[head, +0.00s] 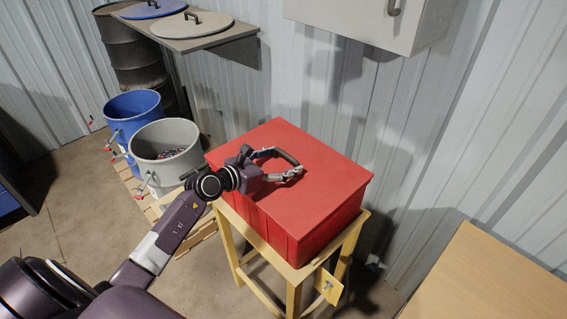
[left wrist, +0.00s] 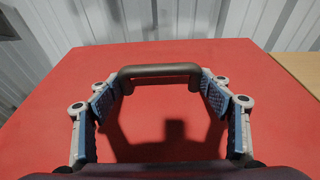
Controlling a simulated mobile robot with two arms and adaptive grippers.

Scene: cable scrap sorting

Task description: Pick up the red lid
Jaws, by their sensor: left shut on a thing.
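The red lid (head: 325,185) lies flat on top of a red box (head: 318,232) in the head view. It fills most of the left wrist view (left wrist: 60,80). A dark bar handle (left wrist: 160,71) stands up from the lid. My left gripper (head: 282,165) is over the lid, with one finger at each end of the handle, shut on it along its length. I see no gap between lid and box. My right gripper is in neither view.
The box stands on a yellow wooden stand (head: 285,262). A grey drum (head: 187,137) and a blue drum (head: 118,106) stand at the left. A shelf with round lids (head: 192,27) and a wall cabinet (head: 345,18) hang behind. A wooden table (head: 490,285) is at lower right.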

